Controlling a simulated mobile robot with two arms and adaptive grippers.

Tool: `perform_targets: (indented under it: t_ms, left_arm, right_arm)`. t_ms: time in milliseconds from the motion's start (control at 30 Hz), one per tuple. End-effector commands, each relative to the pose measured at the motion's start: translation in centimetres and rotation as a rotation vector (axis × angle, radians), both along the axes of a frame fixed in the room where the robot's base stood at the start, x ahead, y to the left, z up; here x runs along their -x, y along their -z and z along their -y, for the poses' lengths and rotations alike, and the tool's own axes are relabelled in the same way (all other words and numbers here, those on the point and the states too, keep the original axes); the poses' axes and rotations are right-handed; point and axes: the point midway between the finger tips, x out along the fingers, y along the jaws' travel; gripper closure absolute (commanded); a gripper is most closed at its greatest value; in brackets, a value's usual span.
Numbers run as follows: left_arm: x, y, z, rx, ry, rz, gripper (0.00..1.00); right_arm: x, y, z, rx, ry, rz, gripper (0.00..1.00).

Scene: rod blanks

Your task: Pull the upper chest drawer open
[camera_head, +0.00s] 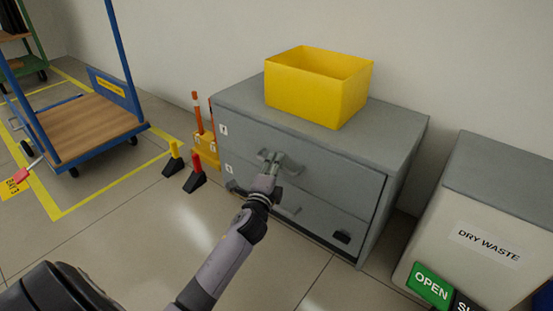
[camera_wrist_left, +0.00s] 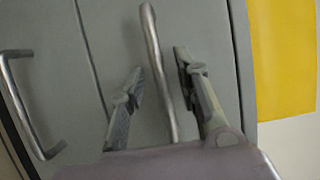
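The grey chest (camera_head: 403,122) stands against the wall. Its upper drawer (camera_head: 340,171) looks flush with the chest body. The upper drawer's handle (camera_head: 292,165) is partly hidden by my left gripper (camera_head: 270,160). In the left wrist view, the bar handle (camera_wrist_left: 151,40) runs between the two fingers of my left gripper (camera_wrist_left: 158,62). The fingers are apart, with a gap visible on each side of the bar. The lower drawer's handle (camera_wrist_left: 22,108) shows at the left of that view. My right gripper is not in view.
A yellow open box (camera_head: 315,95) sits on the chest top. A dry waste bin (camera_head: 475,235) stands to the right. Orange and yellow posts (camera_head: 197,115) and a blue cart (camera_head: 85,128) are to the left. Floor before the chest is clear.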

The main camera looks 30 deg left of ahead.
Motion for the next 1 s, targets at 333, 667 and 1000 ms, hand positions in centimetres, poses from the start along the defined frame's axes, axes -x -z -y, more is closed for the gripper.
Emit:
perform_targets:
  t_ms: [333,667,1000]
  left_arm:
    - [0.02,0.00,0.09,0.000,0.000,0.000,0.71]
    - [0.01,-0.01,0.08,0.000,0.000,0.000,0.93]
    - [0.01,0.01,0.07,0.000,0.000,0.000,1.00]
  right_arm:
    - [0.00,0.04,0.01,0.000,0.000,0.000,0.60]
    - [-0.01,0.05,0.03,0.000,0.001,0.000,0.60]
    - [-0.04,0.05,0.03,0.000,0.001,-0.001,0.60]
